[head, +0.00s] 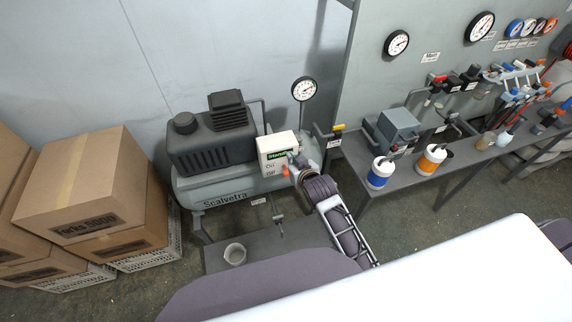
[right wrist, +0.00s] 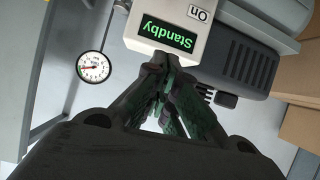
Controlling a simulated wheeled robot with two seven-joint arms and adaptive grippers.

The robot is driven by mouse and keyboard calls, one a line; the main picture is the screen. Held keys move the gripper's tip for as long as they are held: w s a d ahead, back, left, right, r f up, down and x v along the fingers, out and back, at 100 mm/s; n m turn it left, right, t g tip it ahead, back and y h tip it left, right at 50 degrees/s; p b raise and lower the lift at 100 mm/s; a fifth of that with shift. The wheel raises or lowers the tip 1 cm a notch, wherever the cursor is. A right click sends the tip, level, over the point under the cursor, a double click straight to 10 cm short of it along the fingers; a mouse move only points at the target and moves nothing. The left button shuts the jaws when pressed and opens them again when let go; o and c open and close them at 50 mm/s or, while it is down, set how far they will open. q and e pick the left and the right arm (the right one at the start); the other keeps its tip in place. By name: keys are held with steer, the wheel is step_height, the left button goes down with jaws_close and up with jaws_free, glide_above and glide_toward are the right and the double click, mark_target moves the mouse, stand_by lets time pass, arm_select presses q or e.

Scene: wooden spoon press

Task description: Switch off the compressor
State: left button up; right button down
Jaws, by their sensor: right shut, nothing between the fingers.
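The compressor (head: 215,145) has a dark motor on a grey-green tank lettered "Scalvetra". On it sits a pale control box (head: 265,145) with a green "Standby" display (head: 277,155) and lettering below it, partly readable. In the right wrist view, the box shows the "Standby" display (right wrist: 168,32) and an "On" label (right wrist: 198,14). My right gripper (head: 292,160) is at the right side of the box's front. In the right wrist view, its fingertips (right wrist: 170,75) are together and empty, close at the box's lower edge there. Any switch is hidden behind them. My left gripper is not in view.
A pressure gauge (head: 304,89) stands behind the box. Cardboard boxes (head: 95,185) are stacked at the left. A grey cup (head: 235,254) stands in front of the tank. A workbench (head: 375,195) with blue and orange containers and tools runs along the right wall.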

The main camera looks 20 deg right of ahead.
steer(key=shift+s+d+f+m+g, duration=0.2)
steer(key=shift+s+f+g, duration=0.1)
steer(key=shift+f, duration=0.1)
steer(key=shift+s+d+f+m+g, duration=0.1)
steer(key=shift+s+f+m+g, duration=0.15)
steer(key=shift+f, duration=0.15)
steer(key=shift+w, duration=0.1)
steer(key=p, duration=0.1)
glide_above(286, 170)
steer(key=shift+d+f, duration=0.15)
steer(key=shift+f, duration=1.2)
steer(key=shift+d+f, duration=0.15)
steer(key=shift+f, duration=1.15)
steer(key=shift+s+f+p, duration=0.15)
steer(key=shift+s+f, duration=0.1)
steer(key=shift+f, duration=0.4)
steer(key=shift+s+f+p, duration=0.15)
steer(key=shift+s+f, duration=0.05)
steer(key=shift+f, duration=0.5)
steer(key=shift+s+f+p, duration=0.15)
steer(key=shift+s+f, duration=0.1)
steer(key=shift+f, duration=0.4)
